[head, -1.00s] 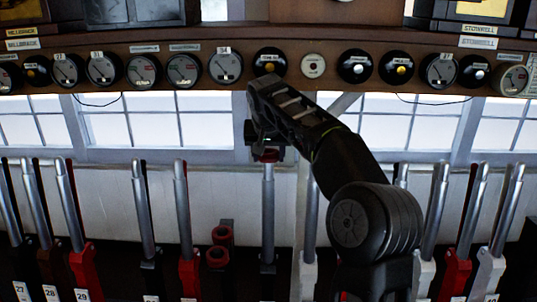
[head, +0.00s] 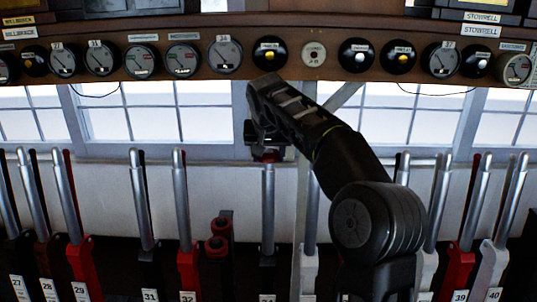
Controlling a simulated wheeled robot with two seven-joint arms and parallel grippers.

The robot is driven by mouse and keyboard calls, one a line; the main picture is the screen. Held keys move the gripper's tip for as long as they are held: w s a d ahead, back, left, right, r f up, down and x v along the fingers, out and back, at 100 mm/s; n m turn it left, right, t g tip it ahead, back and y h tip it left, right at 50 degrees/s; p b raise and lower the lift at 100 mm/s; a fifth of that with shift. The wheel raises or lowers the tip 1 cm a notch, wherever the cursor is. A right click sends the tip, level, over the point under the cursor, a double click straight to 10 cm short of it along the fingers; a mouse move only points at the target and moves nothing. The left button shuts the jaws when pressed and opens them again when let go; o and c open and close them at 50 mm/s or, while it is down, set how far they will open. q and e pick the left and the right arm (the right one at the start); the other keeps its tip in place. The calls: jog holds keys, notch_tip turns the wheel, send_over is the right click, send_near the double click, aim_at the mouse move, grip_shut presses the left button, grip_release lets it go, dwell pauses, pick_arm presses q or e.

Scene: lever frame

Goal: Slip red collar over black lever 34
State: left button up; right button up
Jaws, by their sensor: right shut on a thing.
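Black lever 34 (head: 268,210) stands upright in the row, with a bright steel handle, a black lower part and a partly cut-off number plate at the bottom edge. My right gripper (head: 264,143) is at the top of this handle, shut on a red collar (head: 268,156). The collar overlaps the handle's top end, which is hidden. I cannot tell whether it is around the tip or just in front of or above it. My left gripper is not in view.
Red lever 32 (head: 181,205) stands to the left. Between it and lever 34 are more red collars (head: 217,243) on a dark holder. A white-based lever (head: 310,215) stands close on the right, partly behind my arm. A shelf with dials (head: 225,58) runs above.

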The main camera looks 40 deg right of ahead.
jog(key=shift+s+f+b, duration=0.1)
jog(key=shift+f+b, duration=0.35)
jog(key=shift+f, duration=0.1)
jog(key=o, duration=1.5)
jog(key=p+v, duration=0.3)
jog(key=v, duration=0.6)
jog(key=shift+a, duration=0.1)
dwell(0.5)
